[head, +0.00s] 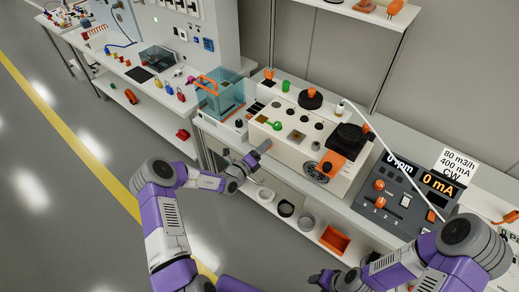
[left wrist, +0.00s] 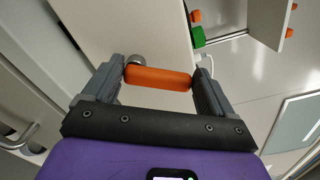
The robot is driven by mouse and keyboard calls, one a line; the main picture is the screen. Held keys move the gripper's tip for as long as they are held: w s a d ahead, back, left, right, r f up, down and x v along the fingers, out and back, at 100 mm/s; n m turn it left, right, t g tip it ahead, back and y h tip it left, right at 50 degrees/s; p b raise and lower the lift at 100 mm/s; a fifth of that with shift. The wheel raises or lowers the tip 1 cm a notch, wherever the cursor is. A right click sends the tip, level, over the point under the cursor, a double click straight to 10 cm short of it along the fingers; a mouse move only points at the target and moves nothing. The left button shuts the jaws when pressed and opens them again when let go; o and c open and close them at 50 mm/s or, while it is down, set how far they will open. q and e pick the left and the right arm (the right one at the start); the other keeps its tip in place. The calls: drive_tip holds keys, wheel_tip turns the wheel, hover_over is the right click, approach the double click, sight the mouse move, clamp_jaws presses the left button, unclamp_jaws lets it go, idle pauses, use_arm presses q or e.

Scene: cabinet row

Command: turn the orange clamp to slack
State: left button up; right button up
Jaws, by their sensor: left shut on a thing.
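The orange clamp handle (left wrist: 158,77) lies crosswise between the two grey fingers of my left gripper (left wrist: 160,82) in the left wrist view. A round metal part shows behind its left end. In the head view my left gripper (head: 255,156) is at the front face of the cream-coloured machine (head: 306,140), and the clamp's orange end (head: 265,146) shows at its fingertips. My fingers hide most of the clamp there. My right gripper (head: 322,280) is low at the bottom edge, away from the machine, and its jaw opening is unclear.
A teal transparent box (head: 221,97) stands left of the machine. A control unit with orange displays (head: 407,192) stands to its right. Below the bench, a shelf holds several rings and an orange tray (head: 334,240). The floor (head: 60,190) at left is clear.

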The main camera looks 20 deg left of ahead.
use_arm(q)
drive_tip(key=shift+s+d+f, duration=0.1)
drive_tip(key=o, duration=1.3)
drive_tip(key=p+v, duration=0.1)
drive_tip(key=v, duration=0.6)
drive_tip(key=shift+s, duration=0.2)
